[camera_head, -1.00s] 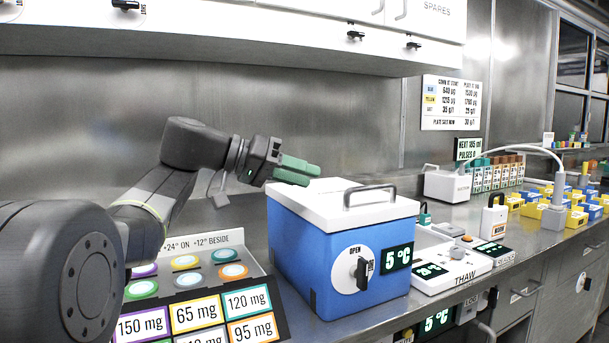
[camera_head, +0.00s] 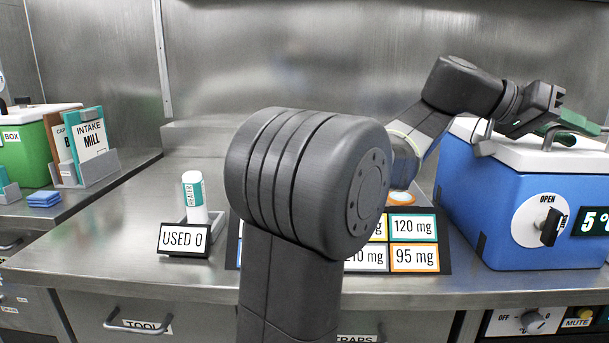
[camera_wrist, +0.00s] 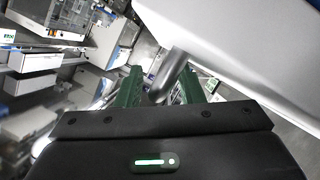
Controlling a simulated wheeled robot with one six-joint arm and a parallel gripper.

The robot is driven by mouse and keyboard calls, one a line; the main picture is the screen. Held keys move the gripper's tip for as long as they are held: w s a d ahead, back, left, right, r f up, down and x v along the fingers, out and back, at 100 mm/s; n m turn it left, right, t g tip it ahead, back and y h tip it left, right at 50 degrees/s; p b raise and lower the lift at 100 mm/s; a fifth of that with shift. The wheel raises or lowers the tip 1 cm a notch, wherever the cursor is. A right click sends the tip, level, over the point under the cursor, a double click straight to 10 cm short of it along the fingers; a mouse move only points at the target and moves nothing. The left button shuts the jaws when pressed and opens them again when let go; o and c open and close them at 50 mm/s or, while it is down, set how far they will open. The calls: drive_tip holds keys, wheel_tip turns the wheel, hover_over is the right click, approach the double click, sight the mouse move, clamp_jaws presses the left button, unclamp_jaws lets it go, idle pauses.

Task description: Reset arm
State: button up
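My gripper (camera_head: 578,125) is at the right of the head view, over the white lid of the blue cooler box (camera_head: 490,215). Its green fingers stand apart in the wrist view (camera_wrist: 161,76), with nothing seen clamped between them. The lid's grey bar handle (camera_wrist: 172,78) shows between and beyond the fingers there; I cannot tell whether they touch it. My arm reaches from the middle of the head view up and to the right, bent at the elbow.
A "USED 0" sign (camera_head: 185,239) and a white-and-teal canister (camera_head: 194,195) stand left of my arm. The mg label board (camera_head: 415,257) is partly hidden behind it. A green box (camera_head: 40,145) and an intake card holder (camera_head: 88,165) stand far left. The counter's left-middle is clear.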

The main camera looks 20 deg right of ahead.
drive_tip(key=shift+s+d+f, duration=0.2)
drive_tip(key=shift+d, duration=0.1)
drive_tip(key=shift+r, duration=0.2)
drive_tip(key=shift+w, duration=0.1)
